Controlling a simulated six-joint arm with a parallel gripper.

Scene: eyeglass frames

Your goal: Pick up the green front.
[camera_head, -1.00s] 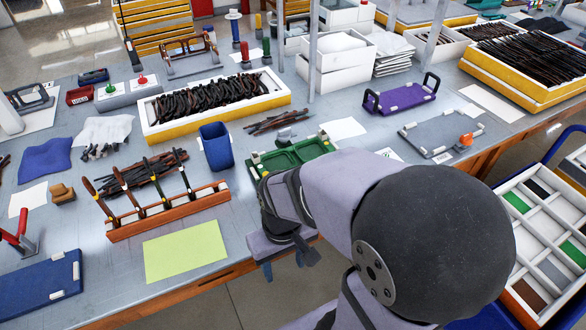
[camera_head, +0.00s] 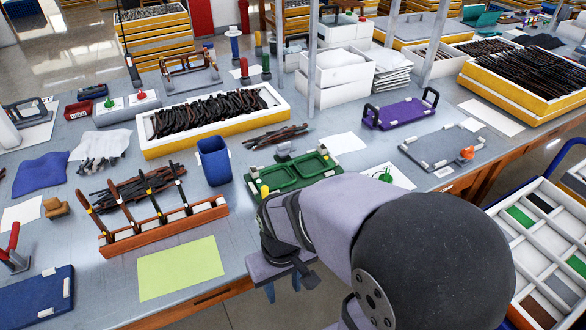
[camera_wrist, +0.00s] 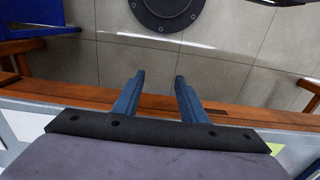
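That view shows the floor and the wooden bench edge, not the fixture.
A blue bin (camera_head: 215,162), a wooden rack (camera_head: 165,228) with several temples and a yellow-green sheet (camera_head: 180,268) lie left of the fixture. A purple tray (camera_head: 400,108) and a grey tray (camera_head: 443,147) lie right. A compartment cart (camera_head: 540,262) stands at the right.

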